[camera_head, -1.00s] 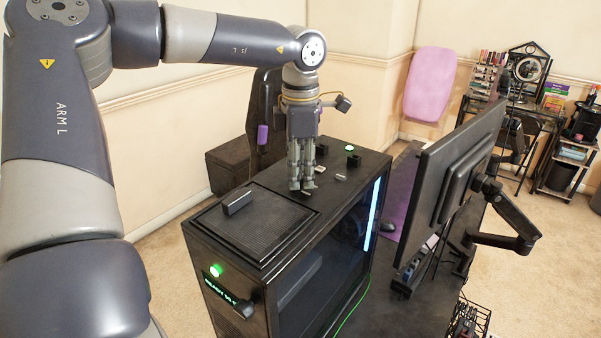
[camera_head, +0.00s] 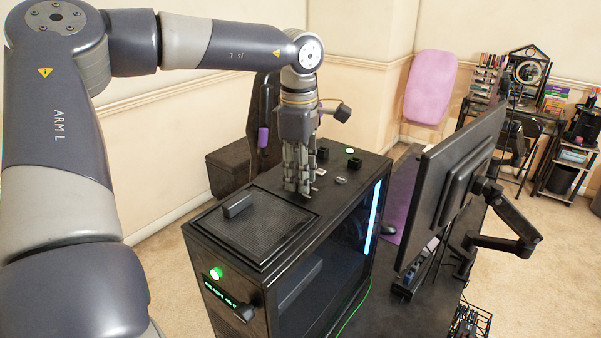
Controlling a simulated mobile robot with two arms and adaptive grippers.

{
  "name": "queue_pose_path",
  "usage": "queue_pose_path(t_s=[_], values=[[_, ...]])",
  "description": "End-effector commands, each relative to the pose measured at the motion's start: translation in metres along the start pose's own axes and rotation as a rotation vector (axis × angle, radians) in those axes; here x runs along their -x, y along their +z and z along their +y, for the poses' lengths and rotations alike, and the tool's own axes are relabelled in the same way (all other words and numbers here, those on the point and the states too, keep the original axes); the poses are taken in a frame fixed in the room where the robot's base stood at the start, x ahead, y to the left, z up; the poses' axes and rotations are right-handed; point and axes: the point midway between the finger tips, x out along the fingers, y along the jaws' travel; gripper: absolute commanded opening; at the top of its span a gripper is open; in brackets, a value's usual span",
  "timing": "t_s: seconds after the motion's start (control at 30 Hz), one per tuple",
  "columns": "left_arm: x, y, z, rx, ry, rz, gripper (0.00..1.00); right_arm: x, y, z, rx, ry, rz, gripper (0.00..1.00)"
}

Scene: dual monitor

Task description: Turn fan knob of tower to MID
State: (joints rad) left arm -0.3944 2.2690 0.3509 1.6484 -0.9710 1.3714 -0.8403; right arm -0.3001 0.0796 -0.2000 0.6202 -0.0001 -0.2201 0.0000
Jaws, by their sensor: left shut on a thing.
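The black computer tower (camera_head: 352,270) stands upright, with small controls on its top panel. My left gripper (camera_head: 303,190) points down onto the top panel, its fingers close together at the panel's surface. It is shut on a small control there, mostly hidden between the fingertips; I cannot tell its setting. A light-coloured lever (camera_head: 341,181) lies just right of the fingers. Two dark knobs, a left one (camera_head: 322,154) and a right one (camera_head: 354,163), stand behind. The front face has another dark knob (camera_head: 244,311) below a lit display (camera_head: 220,290). My right gripper is not in view.
A raised vent cover with a handle (camera_head: 237,205) is on the tower's near top. A monitor (camera_head: 445,180) on an arm stands close to the right. A dark chair (camera_head: 264,115) is behind. The air above the tower's near top is clear.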

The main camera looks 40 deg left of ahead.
Motion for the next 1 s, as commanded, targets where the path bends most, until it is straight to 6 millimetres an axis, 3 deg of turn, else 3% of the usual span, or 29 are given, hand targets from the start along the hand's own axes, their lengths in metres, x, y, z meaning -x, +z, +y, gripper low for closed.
queue_pose_path(t_s=[0.2,0.23,0.3,0.33,0.73,1.0], values=[[0.0,-0.001,0.0,0.001,0.0,0.001,0.02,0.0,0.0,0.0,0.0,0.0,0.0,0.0],[0.0,-0.001,0.0,0.001,0.0,0.001,0.28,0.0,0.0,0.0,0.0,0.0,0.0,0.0],[0.0,0.0,0.0,0.001,0.0,0.001,0.44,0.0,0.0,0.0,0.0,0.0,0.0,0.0],[0.0,0.0,0.0,0.001,0.0,0.001,0.47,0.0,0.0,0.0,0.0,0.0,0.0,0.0],[0.005,0.0,0.001,0.002,0.002,0.0,0.47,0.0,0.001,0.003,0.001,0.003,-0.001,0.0],[0.054,0.0,0.002,0.003,0.006,0.0,0.47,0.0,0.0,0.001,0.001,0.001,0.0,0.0]])
